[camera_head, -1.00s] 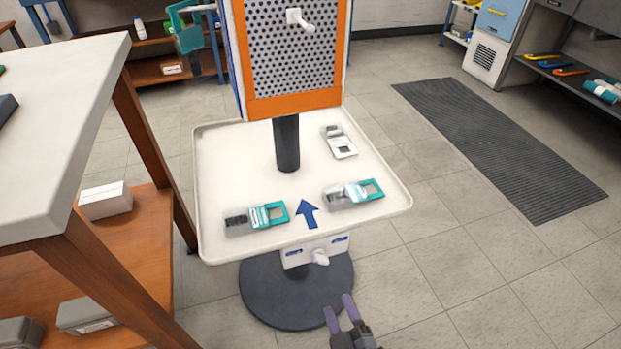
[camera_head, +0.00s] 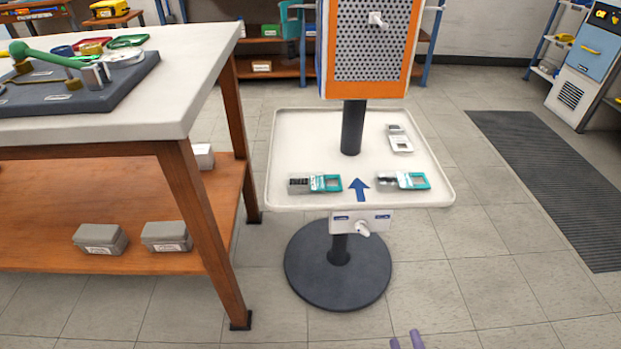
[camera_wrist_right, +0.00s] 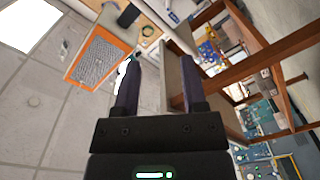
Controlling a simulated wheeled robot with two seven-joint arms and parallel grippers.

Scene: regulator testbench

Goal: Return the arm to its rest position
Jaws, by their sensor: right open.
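My right gripper (camera_head: 406,342) shows only as two purple fingertips at the bottom edge of the head view, below and right of the stand's round base. In the right wrist view the same gripper (camera_wrist_right: 160,90) has its two dark purple fingers spread apart, with nothing between them. The rest of the right arm is hidden below the head view. My left gripper is not in view.
A white tray stand (camera_head: 290,130) holds several teal and grey devices (camera_head: 403,180). Its dark round base (camera_head: 305,283) is on the floor. A wooden-legged workbench (camera_head: 185,70) stands at left. A ribbed mat (camera_head: 545,165) lies right. The floor in front is clear.

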